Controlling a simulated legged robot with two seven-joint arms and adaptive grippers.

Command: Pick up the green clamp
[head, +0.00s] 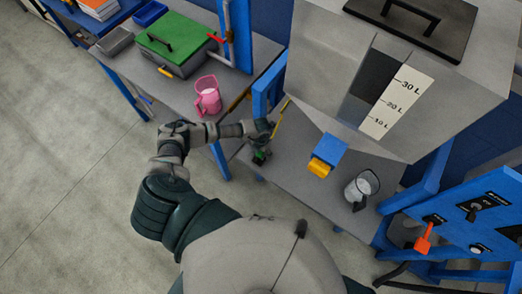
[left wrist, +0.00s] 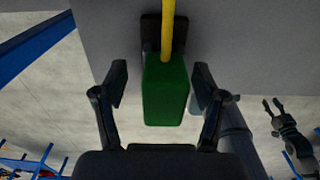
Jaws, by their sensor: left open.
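The green clamp (left wrist: 165,90) is a green block with a dark part behind it and a yellow bar running up from it. In the head view it is a small green and dark shape (head: 260,157) at the left end of the grey table. My left gripper (left wrist: 161,80) is open, with one finger on each side of the green block. A gap shows between the block and each finger. In the head view the left gripper (head: 262,147) is at the clamp and partly hides it. A small dark gripper, apparently my right one (left wrist: 273,106), shows at the right of the wrist view.
A large grey tank (head: 330,60) rises behind. A pink jug (head: 208,95) and a green-lidded box (head: 175,42) are on the left bench.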

